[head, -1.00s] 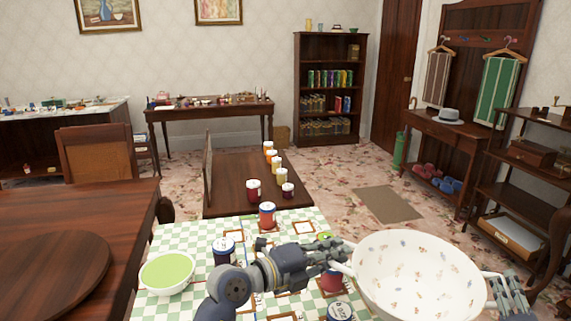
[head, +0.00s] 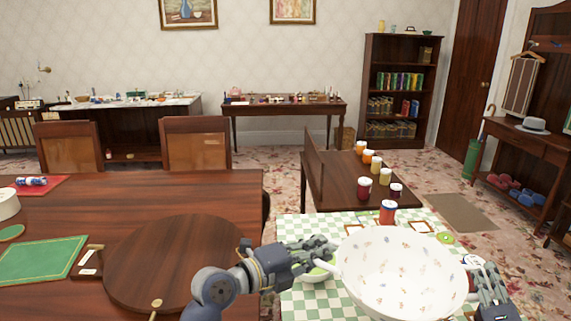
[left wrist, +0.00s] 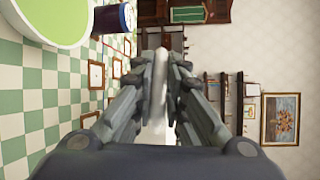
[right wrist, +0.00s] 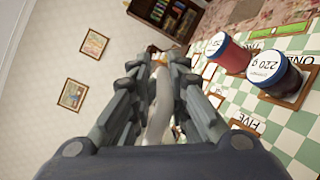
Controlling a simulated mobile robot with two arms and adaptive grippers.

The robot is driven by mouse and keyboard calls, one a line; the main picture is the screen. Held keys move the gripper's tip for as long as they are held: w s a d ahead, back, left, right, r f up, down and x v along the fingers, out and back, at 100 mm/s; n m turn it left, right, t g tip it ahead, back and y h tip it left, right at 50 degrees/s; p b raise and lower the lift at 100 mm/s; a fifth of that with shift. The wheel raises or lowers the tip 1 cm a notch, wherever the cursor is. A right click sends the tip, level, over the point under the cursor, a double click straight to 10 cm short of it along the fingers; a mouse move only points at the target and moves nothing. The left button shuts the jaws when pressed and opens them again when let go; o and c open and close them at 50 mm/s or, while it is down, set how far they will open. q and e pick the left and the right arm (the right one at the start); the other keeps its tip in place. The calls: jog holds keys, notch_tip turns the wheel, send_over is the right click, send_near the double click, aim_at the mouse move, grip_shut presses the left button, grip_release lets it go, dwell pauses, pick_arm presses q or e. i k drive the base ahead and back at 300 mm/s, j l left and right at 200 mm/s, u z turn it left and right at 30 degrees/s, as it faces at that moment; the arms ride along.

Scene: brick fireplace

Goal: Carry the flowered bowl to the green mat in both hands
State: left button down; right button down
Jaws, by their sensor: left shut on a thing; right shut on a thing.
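The flowered bowl (head: 400,275) is white with small flowers. It is held level between my two grippers, in front of me and over the checkered table at the lower right of the head view. My left gripper (head: 332,262) is shut on its left handle, and my right gripper (head: 474,284) is shut on its right side. Each wrist view shows the fingers closed around a white part of the bowl. The green mat (head: 40,262) with a light border lies on the brown table at the left of the head view, well away from the bowl.
A round wooden board (head: 175,262) lies on the brown table (head: 150,192) beside the mat, with a small dark wooden holder (head: 88,262) between them. A red mat (head: 42,186) lies behind.

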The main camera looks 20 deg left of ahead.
aim_at(37, 258)
jog(key=k+j+u, duration=0.2)
jog(key=j, duration=0.45)
jog(key=j+u, duration=0.2)
jog(key=j, duration=0.45)
jog(key=i+j+u, duration=0.15)
jog(key=j, duration=0.25)
jog(key=j+u, duration=0.15)
jog(key=j, duration=0.2)
jog(key=i+j+u, duration=0.15)
jog(key=j, duration=0.2)
jog(key=i+j+u, duration=0.15)
jog(key=j, duration=0.2)
jog(key=i+j+u, duration=0.15)
jog(key=j, duration=0.15)
